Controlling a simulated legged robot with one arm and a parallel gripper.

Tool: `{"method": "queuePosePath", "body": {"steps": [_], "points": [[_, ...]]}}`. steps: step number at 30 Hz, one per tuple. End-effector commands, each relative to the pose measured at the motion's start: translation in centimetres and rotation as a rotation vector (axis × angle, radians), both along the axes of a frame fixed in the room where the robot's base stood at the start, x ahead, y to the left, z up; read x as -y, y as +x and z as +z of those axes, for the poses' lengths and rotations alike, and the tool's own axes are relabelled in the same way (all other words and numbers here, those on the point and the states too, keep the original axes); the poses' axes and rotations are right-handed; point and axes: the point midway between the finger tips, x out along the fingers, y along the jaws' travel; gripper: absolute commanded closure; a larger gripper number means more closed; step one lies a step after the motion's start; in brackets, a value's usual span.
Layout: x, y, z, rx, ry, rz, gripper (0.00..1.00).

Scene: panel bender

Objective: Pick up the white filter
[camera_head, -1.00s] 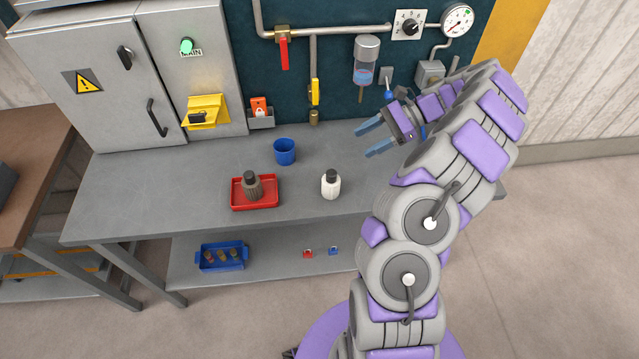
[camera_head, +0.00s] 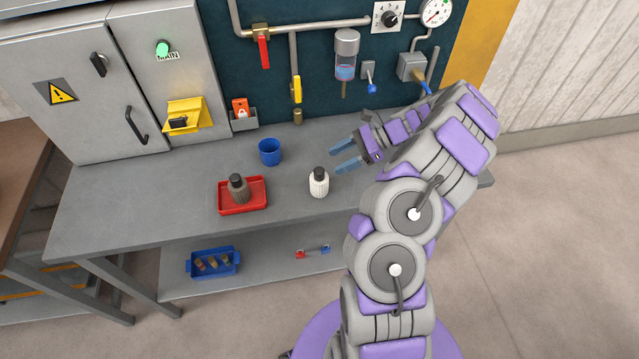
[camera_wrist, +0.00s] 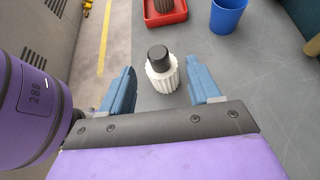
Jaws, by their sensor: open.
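The white filter (camera_head: 319,184) is a ribbed white cylinder with a black cap. It stands upright on the grey bench, right of the red tray. My gripper (camera_head: 346,159) is open with blue fingers, just to the right of the filter in the head view. In the wrist view the filter (camera_wrist: 161,72) stands ahead of my open gripper (camera_wrist: 163,88), in line with the gap between the two fingers. The fingers do not visibly touch it, and nothing is held.
A red tray (camera_head: 262,207) holds a dark grey filter (camera_head: 238,188). A blue cup (camera_head: 270,152) stands behind. The bench top (camera_head: 130,190) is clear on the left. Pipes with red and yellow valve handles and a clear bowl (camera_head: 346,60) line the back wall.

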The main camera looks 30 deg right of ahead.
Motion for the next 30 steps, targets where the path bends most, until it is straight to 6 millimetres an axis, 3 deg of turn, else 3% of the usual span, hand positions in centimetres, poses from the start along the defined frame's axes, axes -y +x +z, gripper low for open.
{"method": "queuePosePath", "body": {"steps": [3,13,21,28,30], "points": [[-1.4,0.3,-0.7,-0.001,0.003,0.003,0.38],[-3.0,0.8,-1.9,0.002,-0.001,0.0,0.38],[-5.9,1.5,-3.8,0.002,-0.002,0.002,0.38],[-6.1,1.5,-3.8,0.002,-0.002,0.0,0.38],[-6.0,1.5,-3.8,0.002,-0.002,0.0,0.44]]}}
